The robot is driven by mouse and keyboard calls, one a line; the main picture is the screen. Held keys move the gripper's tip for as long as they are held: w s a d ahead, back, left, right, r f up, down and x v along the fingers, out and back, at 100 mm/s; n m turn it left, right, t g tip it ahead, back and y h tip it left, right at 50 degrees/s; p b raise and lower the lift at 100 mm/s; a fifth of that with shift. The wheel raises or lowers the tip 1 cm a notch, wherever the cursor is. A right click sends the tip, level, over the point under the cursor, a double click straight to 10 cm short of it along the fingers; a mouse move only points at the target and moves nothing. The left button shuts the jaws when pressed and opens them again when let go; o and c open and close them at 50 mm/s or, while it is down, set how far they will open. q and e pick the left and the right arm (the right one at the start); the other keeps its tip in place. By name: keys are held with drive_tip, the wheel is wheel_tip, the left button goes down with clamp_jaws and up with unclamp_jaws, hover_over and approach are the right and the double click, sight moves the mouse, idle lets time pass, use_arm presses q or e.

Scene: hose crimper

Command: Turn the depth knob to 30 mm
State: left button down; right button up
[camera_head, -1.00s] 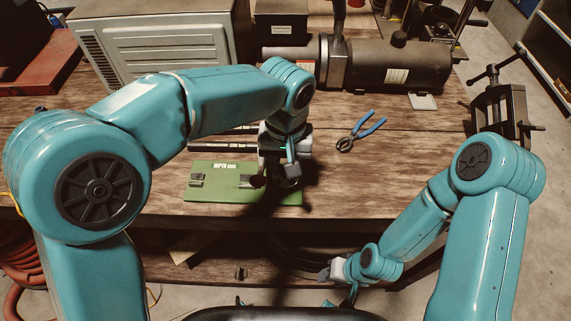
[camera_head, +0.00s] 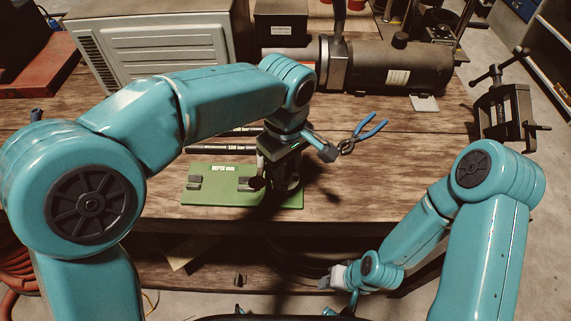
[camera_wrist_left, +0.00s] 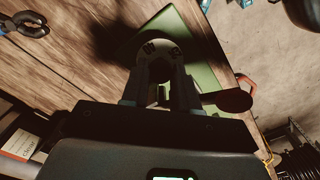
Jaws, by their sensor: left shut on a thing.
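The green plate marked "DEPTH mm" (camera_head: 215,198) lies near the table's front edge in the head view. My left gripper (camera_head: 275,186) points down over its right end. In the left wrist view a round grey knob (camera_wrist_left: 163,47) with markings sits at the fingertips of my left gripper (camera_wrist_left: 160,75), which is shut on it. The knob's setting is too small to read. In the head view, my arm and gripper hide the knob. My right gripper (camera_head: 335,278) is low in front of the table, away from the plate; its fingers are unclear.
Blue-handled pliers (camera_head: 362,133) lie right of my left gripper. Dark rods (camera_head: 225,148) lie behind the plate. A large dark machine (camera_head: 390,66) and a grey cabinet (camera_head: 155,45) stand at the back. A vise (camera_head: 503,110) is at the right edge.

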use_arm(q)
drive_tip(key=shift+w+r+n, duration=0.1)
drive_tip(key=shift+r+n, duration=0.05)
drive_tip(key=shift+n, duration=0.15)
drive_tip(key=c, duration=0.8)
unclamp_jaws()
drive_tip(key=shift+c, duration=0.2)
wheel_tip(320, 180, up, 16)
drive_tip(key=p, duration=0.1)
drive_tip(key=shift+p, duration=0.4)
drive_tip(key=shift+r, duration=0.1)
